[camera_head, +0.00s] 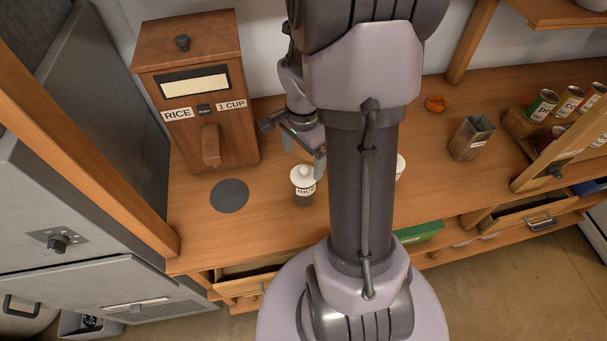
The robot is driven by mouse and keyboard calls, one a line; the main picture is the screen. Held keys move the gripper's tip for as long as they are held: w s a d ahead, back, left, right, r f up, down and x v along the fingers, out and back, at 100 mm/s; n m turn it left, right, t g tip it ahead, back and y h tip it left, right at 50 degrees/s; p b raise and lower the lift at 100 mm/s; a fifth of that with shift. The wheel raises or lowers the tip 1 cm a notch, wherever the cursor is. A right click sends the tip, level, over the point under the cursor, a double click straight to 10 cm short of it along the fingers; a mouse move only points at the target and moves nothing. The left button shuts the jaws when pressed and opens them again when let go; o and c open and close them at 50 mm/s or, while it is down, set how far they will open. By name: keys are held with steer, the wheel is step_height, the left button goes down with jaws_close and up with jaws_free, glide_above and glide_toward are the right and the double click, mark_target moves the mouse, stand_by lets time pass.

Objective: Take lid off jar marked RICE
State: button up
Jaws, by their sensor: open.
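The RICE jar (304,194) stands upright on the wooden counter, with a dark body and a label reading RICE. Its white lid (303,175) with a small knob is on top. My gripper (302,158) is open and empty, with its fingers pointing down just above and behind the lid. One finger shows close to the lid's right side; I cannot tell if it touches. My own arm fills the middle of the view and hides part of the counter and most of another white-topped thing (401,165) to the right.
A wooden rice dispenser (190,95) marked RICE and 1 CUP stands at the back left. A dark round mat (230,195) lies left of the jar. Counter (270,225) in front is clear.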

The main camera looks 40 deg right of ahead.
mark_target(304, 169)
step_height(304, 169, down, 5)
steer(key=shift+s+d+b, duration=0.1)
steer(key=shift+b, duration=0.3)
steer(key=shift+c, duration=0.4)
steer(key=shift+r, duration=0.1)
steer(key=c, duration=1.3)
steer(key=shift+c, duration=0.2)
